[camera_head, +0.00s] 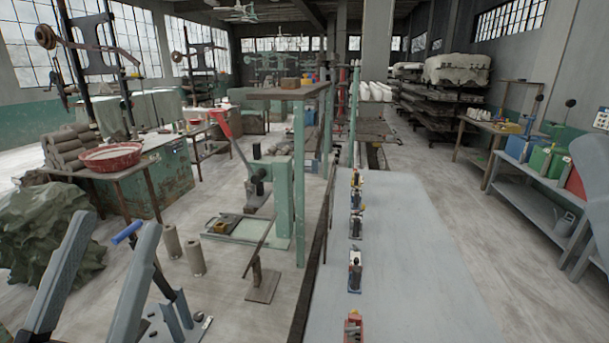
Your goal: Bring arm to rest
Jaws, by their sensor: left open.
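My left gripper (117,222) is at the lower left, its two long grey fingers spread wide apart and pointing up into the scene. Nothing is visibly clamped between them. A blue-handled lever tool (127,233) on a metal plate shows behind and beside the right-hand finger; I see no grip on it. My right gripper is not clearly seen; a grey piece at the right edge is cut off, and I cannot tell what it is. No clay trimmings can be made out.
A long grey table (410,285) carries a row of small clamp-like devices (355,220). A green press (285,190) stands left of it. A red bowl (110,156) sits on a small table. A crumpled green heap (50,235) is beside the left gripper. Open floor lies right of the grey table.

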